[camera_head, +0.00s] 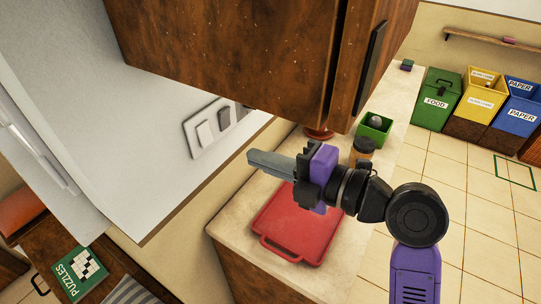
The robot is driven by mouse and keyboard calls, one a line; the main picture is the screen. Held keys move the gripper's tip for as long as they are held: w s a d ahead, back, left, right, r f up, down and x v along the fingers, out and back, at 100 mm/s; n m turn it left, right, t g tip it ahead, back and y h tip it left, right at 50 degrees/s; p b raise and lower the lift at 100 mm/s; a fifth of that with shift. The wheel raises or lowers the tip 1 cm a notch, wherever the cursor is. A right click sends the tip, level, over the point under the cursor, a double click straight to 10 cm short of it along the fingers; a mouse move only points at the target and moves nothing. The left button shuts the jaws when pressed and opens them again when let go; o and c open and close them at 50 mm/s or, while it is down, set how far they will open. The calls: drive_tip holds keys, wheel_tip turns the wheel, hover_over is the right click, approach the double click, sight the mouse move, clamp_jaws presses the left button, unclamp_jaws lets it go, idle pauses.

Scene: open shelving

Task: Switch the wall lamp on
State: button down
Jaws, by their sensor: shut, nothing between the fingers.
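A switch plate (196,150) is on the pale wall left of centre, below the dark wooden cabinet. A white rocker (205,133) and a grey rocker (224,119) show on it; its right end is partly hidden by the cabinet. My gripper (252,160) is shut and empty, with its grey fingers pointing left. Its tips appear just below and right of the plate in the picture; I cannot tell the gap in depth. A pale long fitting (36,146) at the left edge may be the wall lamp; I cannot tell whether it is lit.
The wooden cabinet (230,55) hangs above my gripper. A red tray (297,225), a green box (374,129) and an orange-brown jar (362,150) are on the counter (236,215). Bins (438,97) stand far right. A puzzle book (78,272) lies lower left.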

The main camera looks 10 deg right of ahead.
sight(210, 142)
drive_tip(key=p+x, duration=0.3)
drive_tip(key=x, duration=0.6)
drive_tip(key=shift+a+r, duration=0.1)
drive_tip(key=shift+w+a, duration=0.15)
drive_tip(key=shift+f, duration=0.2)
drive_tip(key=b, duration=0.2)
drive_tip(key=shift+w+a+f+b, duration=0.1)
drive_tip(key=shift+w+f+b, duration=0.05)
drive_tip(key=shift+f+b, duration=0.15)
drive_tip(key=shift+r, duration=0.35)
